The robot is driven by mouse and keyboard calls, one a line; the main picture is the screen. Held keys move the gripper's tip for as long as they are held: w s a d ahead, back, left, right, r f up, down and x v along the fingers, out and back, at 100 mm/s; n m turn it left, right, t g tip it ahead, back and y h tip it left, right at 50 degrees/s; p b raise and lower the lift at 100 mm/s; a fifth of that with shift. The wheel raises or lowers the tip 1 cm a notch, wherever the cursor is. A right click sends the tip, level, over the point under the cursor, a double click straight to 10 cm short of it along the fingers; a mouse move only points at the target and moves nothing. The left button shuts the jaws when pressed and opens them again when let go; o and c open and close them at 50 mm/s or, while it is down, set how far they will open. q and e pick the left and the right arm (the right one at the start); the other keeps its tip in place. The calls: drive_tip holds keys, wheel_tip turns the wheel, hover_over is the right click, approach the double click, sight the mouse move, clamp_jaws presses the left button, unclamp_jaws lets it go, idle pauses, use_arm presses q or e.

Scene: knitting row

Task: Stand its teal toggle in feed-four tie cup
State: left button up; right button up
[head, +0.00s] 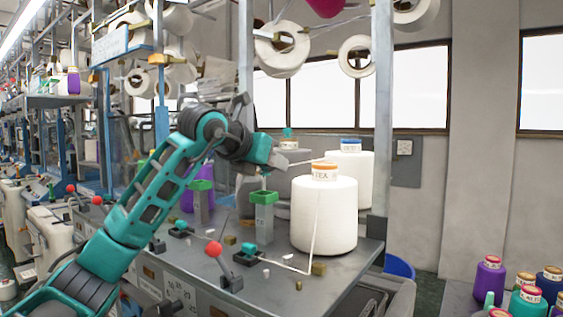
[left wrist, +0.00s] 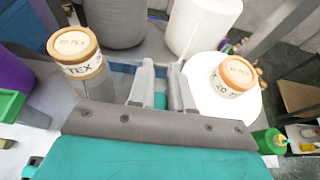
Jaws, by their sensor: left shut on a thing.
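My left gripper (head: 292,156) is shut above the grey machine table, left of the orange-tipped white cone (head: 323,215). In the left wrist view a small teal piece, apparently the toggle (left wrist: 160,101), sits between its two grey fingers (left wrist: 161,88). A green-topped square post (head: 264,212) stands below the gripper, and another (head: 202,202) stands farther left; I cannot tell which, if either, is the feed-four tie cup. My right gripper is not in view.
A blue-tipped white cone (head: 353,172) is behind. A metal upright (head: 381,110) rises at the right. Coloured cones (head: 489,277) stand at lower right.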

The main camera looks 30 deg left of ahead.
use_arm(q)
drive_tip(key=shift+s+f, duration=0.2)
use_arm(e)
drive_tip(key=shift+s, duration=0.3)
use_arm(q)
drive_tip(key=shift+w+f, duration=0.1)
drive_tip(key=shift+f, duration=0.9)
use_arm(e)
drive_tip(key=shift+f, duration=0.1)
use_arm(q)
drive_tip(key=shift+f, duration=0.2)
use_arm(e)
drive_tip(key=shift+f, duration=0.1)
use_arm(q)
drive_tip(key=shift+f+b, duration=0.35)
drive_tip(key=shift+b, duration=0.1)
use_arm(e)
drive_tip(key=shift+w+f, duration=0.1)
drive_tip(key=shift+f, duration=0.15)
use_arm(q)
drive_tip(key=shift+f+b, duration=0.4)
drive_tip(key=shift+f, duration=0.1)
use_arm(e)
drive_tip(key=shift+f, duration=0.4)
use_arm(q)
drive_tip(key=o, duration=0.9)
